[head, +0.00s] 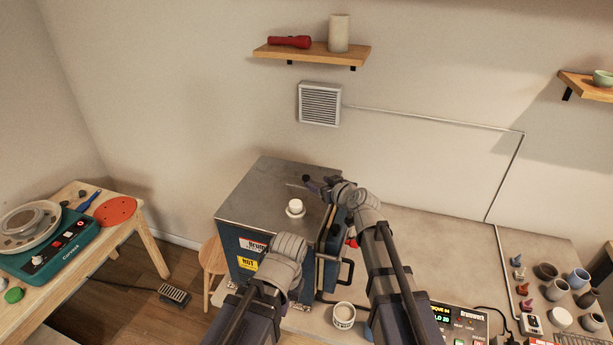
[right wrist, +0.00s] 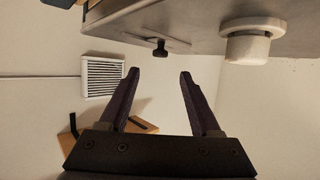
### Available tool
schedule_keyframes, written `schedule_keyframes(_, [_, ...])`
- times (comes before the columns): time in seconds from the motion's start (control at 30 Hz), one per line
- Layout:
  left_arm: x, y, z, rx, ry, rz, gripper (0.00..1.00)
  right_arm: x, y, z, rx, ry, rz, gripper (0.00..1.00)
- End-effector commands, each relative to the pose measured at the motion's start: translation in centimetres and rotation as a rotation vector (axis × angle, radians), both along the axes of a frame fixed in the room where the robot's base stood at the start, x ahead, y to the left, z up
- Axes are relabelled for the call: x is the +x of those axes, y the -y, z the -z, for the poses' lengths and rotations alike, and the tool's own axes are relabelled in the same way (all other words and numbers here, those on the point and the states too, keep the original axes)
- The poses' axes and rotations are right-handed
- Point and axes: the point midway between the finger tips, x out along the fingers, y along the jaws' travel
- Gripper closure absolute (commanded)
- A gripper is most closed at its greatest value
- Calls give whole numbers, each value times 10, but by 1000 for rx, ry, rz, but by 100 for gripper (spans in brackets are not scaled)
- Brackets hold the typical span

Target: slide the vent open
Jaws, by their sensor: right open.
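The kiln (head: 262,205) is a dark blue box with a grey metal top, left of my right arm. In the right wrist view, a small black knob (right wrist: 160,47) on a thin dark plate sits on the kiln top, probably the vent's slider. My right gripper (head: 317,184) is over the kiln top near its back right. In the right wrist view this gripper (right wrist: 159,72) is open and empty, with the knob just beyond and between its fingertips, apart from them. In the head view the knob cannot be told from the fingers. My left gripper is not in view.
A white round plug (head: 295,208) stands on the kiln top, also in the right wrist view (right wrist: 247,45). A louvred grille (head: 319,104) is on the wall, below a shelf (head: 312,54). A cup (head: 343,315) stands on the worktop by the kiln's handle (head: 347,272).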

Motion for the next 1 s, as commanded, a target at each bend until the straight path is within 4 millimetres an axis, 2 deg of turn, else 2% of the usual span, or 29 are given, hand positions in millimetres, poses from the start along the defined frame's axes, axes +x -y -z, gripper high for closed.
schedule_keyframes(0.17, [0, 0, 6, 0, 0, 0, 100, 11, -5, 6, 0, -1, -1, 36])
schedule_keyframes(0.6, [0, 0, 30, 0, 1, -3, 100, 62, -31, 30, 0, -1, -1, 36])
schedule_keyframes(0.9, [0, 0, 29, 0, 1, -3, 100, 63, -32, 30, 0, -1, 0, 36])
schedule_keyframes(1.0, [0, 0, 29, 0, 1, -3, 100, 63, -32, 30, 0, -1, 0, 46])
